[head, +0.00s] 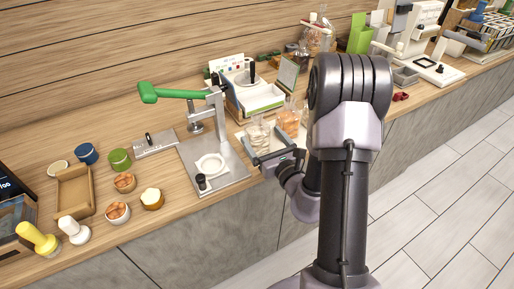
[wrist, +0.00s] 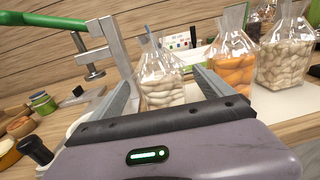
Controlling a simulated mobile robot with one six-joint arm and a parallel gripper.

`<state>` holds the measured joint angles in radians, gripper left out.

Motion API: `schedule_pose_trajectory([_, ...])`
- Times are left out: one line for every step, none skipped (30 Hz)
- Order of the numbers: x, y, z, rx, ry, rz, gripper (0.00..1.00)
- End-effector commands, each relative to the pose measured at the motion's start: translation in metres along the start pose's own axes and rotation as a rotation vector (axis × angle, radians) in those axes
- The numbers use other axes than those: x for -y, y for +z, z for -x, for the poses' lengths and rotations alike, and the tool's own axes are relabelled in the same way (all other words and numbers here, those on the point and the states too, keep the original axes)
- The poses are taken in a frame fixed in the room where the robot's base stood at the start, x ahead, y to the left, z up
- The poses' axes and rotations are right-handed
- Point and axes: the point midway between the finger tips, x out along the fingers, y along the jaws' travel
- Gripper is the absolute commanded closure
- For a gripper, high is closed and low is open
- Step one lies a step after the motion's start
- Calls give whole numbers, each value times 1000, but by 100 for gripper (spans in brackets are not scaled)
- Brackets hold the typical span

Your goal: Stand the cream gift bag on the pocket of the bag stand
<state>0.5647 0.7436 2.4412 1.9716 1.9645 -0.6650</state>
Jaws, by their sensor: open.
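A clear bag of cream-coloured pieces (wrist: 161,78) stands upright on the counter, tied at its top; the head view also shows it (head: 258,135). My gripper (wrist: 166,84) is open, with one finger on each side of this bag in the wrist view. I cannot tell whether either finger touches it. A second bag with paler beige pieces (wrist: 284,55) stands further right. I cannot surely make out the bag stand or its pocket.
An orange-filled bag (wrist: 234,68) stands close right of the gripper. A press with a green handle (head: 180,93) stands to the left. A white open tray (head: 262,101) is behind the bags.

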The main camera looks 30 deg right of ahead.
Motion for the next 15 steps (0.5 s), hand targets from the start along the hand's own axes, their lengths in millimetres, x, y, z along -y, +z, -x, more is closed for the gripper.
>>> schedule_pose_trajectory([-1,3,-8,2,3,2,9])
schedule_pose_trajectory([0,3,-13,1,2,2,9])
schedule_pose_trajectory([0,3,-17,1,1,0,9])
schedule_pose_trajectory([0,3,-19,0,1,1,9])
schedule_pose_trajectory([0,3,-22,1,1,1,9])
schedule_pose_trajectory([0,2,-28,1,2,1,9])
schedule_pose_trajectory([0,2,-34,3,2,2,9])
schedule_pose_trajectory([0,2,-41,3,1,1,9])
schedule_pose_trajectory([0,1,-49,3,2,1,9])
schedule_pose_trajectory([0,1,-55,3,3,2,9])
schedule_pose_trajectory([1,1,-60,2,1,1,9])
schedule_pose_trajectory([1,1,-66,2,1,1,9])
schedule_pose_trajectory([1,1,-70,1,1,-1,9])
schedule_pose_trajectory([1,2,-72,1,0,-1,9])
schedule_pose_trajectory([1,2,-74,1,0,-1,9])
